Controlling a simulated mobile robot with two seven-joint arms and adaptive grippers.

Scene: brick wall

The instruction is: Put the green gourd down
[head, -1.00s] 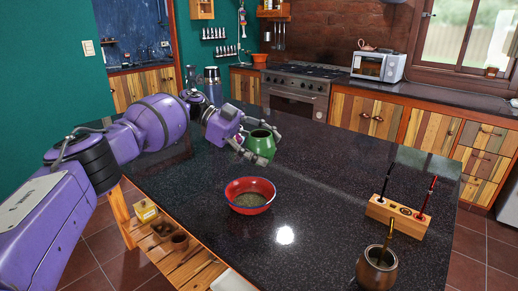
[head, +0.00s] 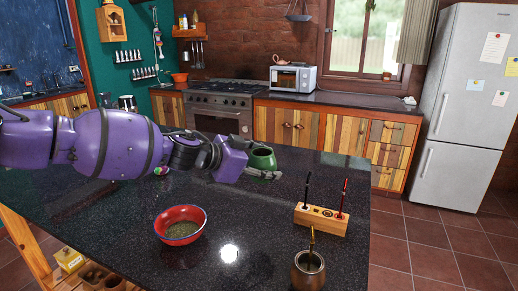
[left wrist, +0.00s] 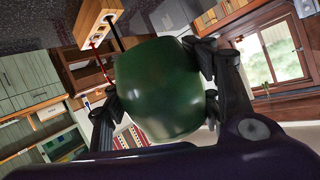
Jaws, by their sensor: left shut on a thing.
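The green gourd (head: 262,161) is a round dark green vessel with an open top, seen toward the far side of the dark counter. My left gripper (head: 264,174) is shut on it from the left, with its fingers around the gourd's sides. In the left wrist view the gourd (left wrist: 160,90) fills the space between the two black fingers (left wrist: 162,95). The gourd looks roughly upright in the head view. Whether its base touches the counter cannot be told. My right gripper is not in view.
On the dark counter (head: 130,225) stand a red bowl (head: 203,222) with greenish contents, a wooden holder (head: 320,220) with black and red straws, and a brown cup (head: 300,277) with a straw. Bare counter lies between the gourd and the holder.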

